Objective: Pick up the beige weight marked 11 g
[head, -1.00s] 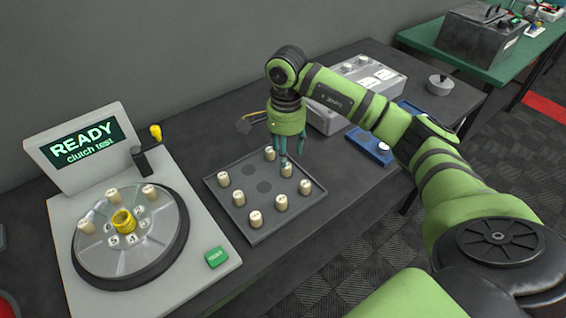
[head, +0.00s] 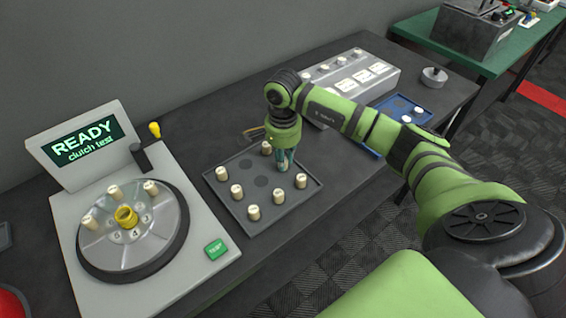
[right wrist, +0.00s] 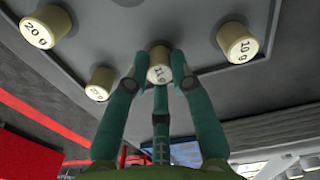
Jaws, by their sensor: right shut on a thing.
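The beige weight marked 11 g (right wrist: 159,72) sits between the teal fingers of my right gripper (right wrist: 158,82) in the right wrist view. In the head view my right gripper (head: 284,164) is over the right side of the dark tray (head: 284,222), its fingers closed around that weight and mostly hiding it. I cannot tell whether the weight is still touching the tray. Other beige weights stand in the tray, including one marked 20 g (right wrist: 46,27) and one marked 10 g (right wrist: 237,43). My left gripper is not in view.
The test machine (head: 60,222) on the left reads READY and has several weights on its round disc (head: 150,241). Behind my arm are a grey box (head: 375,75) and a blue tray (head: 425,107). A knobbed grey disc (head: 434,77) stands at the table's far right.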

